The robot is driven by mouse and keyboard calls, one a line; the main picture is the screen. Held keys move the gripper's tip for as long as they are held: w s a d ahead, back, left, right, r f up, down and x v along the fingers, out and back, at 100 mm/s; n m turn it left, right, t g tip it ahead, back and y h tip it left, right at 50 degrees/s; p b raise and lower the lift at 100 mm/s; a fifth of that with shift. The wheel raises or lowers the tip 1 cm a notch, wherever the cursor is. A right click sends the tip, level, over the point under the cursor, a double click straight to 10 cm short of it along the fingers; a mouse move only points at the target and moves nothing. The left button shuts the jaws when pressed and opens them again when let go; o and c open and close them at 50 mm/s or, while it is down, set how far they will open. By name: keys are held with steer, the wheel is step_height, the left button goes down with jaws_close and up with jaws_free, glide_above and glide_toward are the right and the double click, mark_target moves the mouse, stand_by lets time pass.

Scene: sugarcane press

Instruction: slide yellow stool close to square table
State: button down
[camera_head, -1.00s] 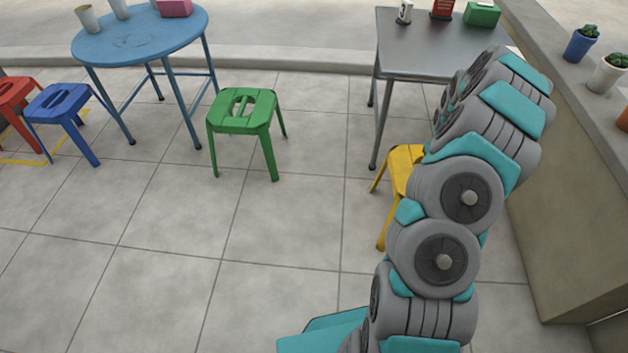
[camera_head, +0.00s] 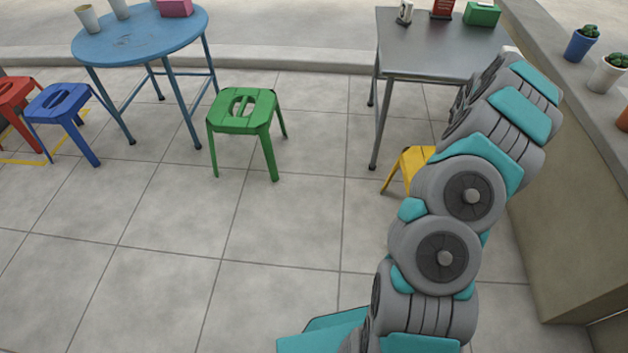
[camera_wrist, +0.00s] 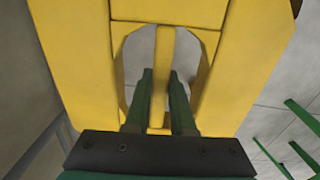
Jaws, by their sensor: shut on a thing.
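The yellow stool (camera_head: 410,165) stands on the tiled floor near the front of the square table (camera_head: 440,48), a grey metal table. My arm hides most of the stool in the head view. In the wrist view the stool's seat (camera_wrist: 80,50) fills the middle, with an oval handle opening and a central bar. My gripper (camera_wrist: 161,80) has its two dark green fingers in that opening, one on each side of the bar, shut on it. In the head view the gripper is hidden behind my arm.
A green stool (camera_head: 243,112) stands left of the square table. A round blue table (camera_head: 135,38), a blue stool (camera_head: 60,103) and a red stool (camera_head: 14,95) are farther left. A low wall (camera_head: 565,200) with potted plants bounds the right. The middle floor is clear.

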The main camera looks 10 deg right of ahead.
steer(key=d, duration=0.1)
steer(key=s+d, duration=0.1)
steer(key=d, duration=0.1)
steer(key=shift+d, duration=0.2)
steer(key=c, duration=0.8)
jaws_free()
steer(key=shift+r, duration=0.1)
step_height(320, 180, up, 10)
steer(key=p, duration=0.1)
steer(key=shift+p, duration=0.4)
stand_by(1.0)
steer(key=shift+a, duration=0.1)
stand_by(0.3)
